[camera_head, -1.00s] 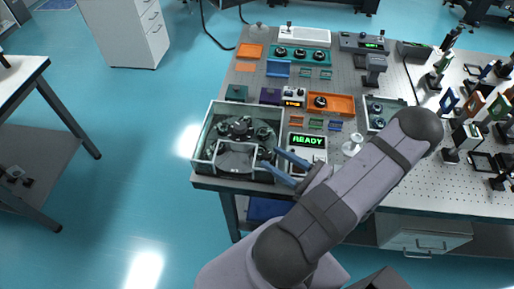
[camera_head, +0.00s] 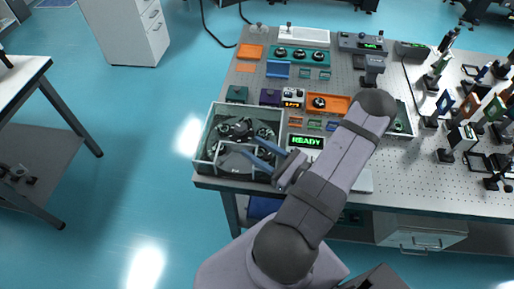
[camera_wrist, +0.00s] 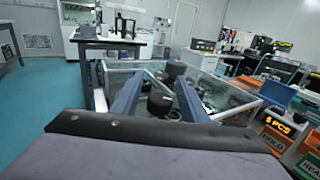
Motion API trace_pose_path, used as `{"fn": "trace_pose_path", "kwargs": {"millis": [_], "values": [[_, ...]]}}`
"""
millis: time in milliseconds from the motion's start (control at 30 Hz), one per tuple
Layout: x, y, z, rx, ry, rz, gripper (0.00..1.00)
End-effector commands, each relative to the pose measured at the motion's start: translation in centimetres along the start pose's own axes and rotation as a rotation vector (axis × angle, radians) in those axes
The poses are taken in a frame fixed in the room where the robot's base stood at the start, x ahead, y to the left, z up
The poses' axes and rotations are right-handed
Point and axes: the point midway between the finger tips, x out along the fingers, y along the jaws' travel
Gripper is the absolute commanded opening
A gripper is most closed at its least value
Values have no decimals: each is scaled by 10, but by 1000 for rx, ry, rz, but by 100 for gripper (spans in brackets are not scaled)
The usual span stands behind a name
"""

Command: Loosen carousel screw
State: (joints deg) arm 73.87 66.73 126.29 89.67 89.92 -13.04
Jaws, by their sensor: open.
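The carousel (camera_head: 240,130) is a dark round device with several black knobs, inside a clear-walled box (camera_head: 203,150) at the table's front left corner. My gripper (camera_head: 257,146) is open, its two blue fingers reaching over the box's right side. In the wrist view the fingers (camera_wrist: 158,92) point forward, with a black knob (camera_wrist: 160,104) seen between them and another black knob (camera_wrist: 175,68) farther off. The fingers appear apart from both knobs. I cannot tell which knob is the screw.
A unit with a green READY display (camera_head: 307,142) stands right of the box, partly behind my arm. Orange, teal and purple trays and small devices lie behind it. Several optical mounts (camera_head: 465,130) crowd the table's right side.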

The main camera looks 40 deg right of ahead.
Motion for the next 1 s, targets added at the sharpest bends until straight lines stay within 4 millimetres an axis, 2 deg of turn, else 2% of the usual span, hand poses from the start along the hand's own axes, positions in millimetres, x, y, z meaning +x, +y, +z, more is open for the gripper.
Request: {"fn": "trace_pose_path", "kwargs": {"millis": [167, 333, 567, 1000], "values": [[0, 0, 0, 0, 0, 0, 41], [0, 0, 0, 0, 0, 0, 0], [0, 0, 0, 5, -3, -28, 0], [-1, -12, 0, 6, -6, -364, 0]]}}
